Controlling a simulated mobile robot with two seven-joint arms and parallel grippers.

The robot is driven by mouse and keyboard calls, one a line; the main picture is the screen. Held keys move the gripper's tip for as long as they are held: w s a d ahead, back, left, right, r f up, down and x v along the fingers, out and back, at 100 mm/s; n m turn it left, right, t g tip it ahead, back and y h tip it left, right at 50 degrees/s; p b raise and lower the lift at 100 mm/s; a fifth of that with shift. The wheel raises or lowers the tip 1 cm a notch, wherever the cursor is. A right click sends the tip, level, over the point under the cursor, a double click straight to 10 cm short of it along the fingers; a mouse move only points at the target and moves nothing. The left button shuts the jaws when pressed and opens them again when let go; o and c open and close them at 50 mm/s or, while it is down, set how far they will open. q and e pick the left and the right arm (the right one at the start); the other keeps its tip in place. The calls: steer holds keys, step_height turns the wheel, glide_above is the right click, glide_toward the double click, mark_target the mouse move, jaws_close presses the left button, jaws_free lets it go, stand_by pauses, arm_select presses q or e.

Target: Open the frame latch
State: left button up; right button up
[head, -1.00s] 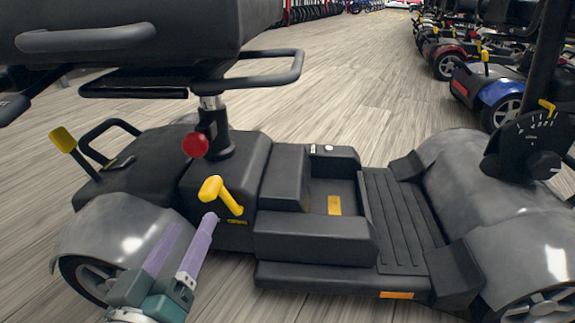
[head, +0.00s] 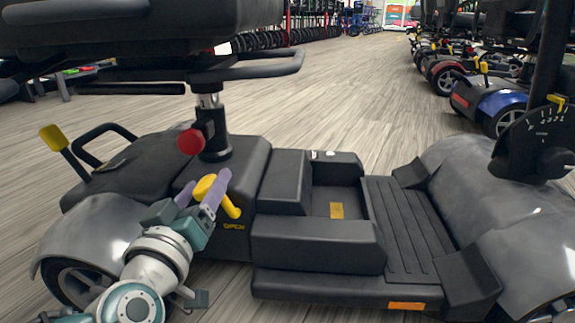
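The yellow frame latch (head: 230,206) is a lever with a knob, on the dark rear body of the near scooter. A yellow label that seems to read OPEN (head: 234,226) is just below it. My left gripper (head: 201,186) has its two purple fingers apart, one on each side of the latch's knob. It looks open; I cannot tell whether the fingers touch the knob. The left finger is partly hidden behind the knob and gripper. My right gripper is not in view.
A yellow-tipped lever (head: 54,138) stands at the left. A grey rear fender (head: 85,235) is beside my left arm. Open floor lies behind.

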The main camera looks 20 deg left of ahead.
arm_select(q)
jaws_close()
stand_by(0.3)
stand_by(1.0)
